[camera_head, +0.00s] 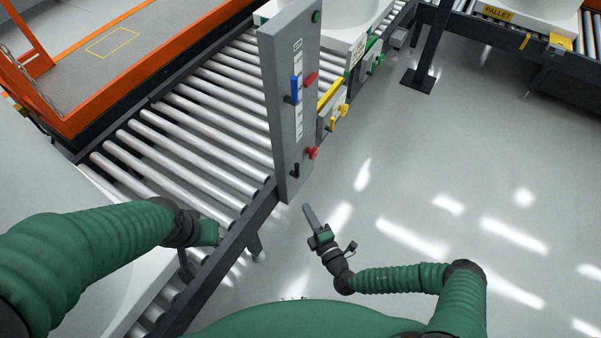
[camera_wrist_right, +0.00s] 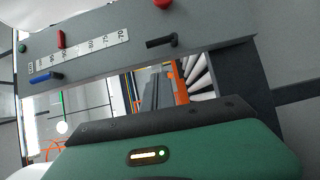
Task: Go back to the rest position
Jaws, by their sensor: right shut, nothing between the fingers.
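My right gripper (camera_head: 309,212) is shut and empty in the head view. It hangs over the open floor, just below and to the right of the grey control post (camera_head: 289,150), with a visible gap between them in the picture. In the right wrist view the gripper's dark edge (camera_wrist_right: 160,122) lies across the middle, and the post's face (camera_wrist_right: 110,62) fills the top. My left gripper (camera_head: 205,235) is at the lower left by the conveyor's near end. Its fingers are mostly hidden, so its opening does not show.
A roller conveyor (camera_head: 185,137) runs diagonally behind the post. The post carries a blue lever (camera_head: 295,88), a red lever (camera_head: 311,79), a red knob (camera_head: 312,153) and a scale. An orange-framed platform (camera_head: 90,108) stands left. The floor (camera_head: 460,150) to the right is clear.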

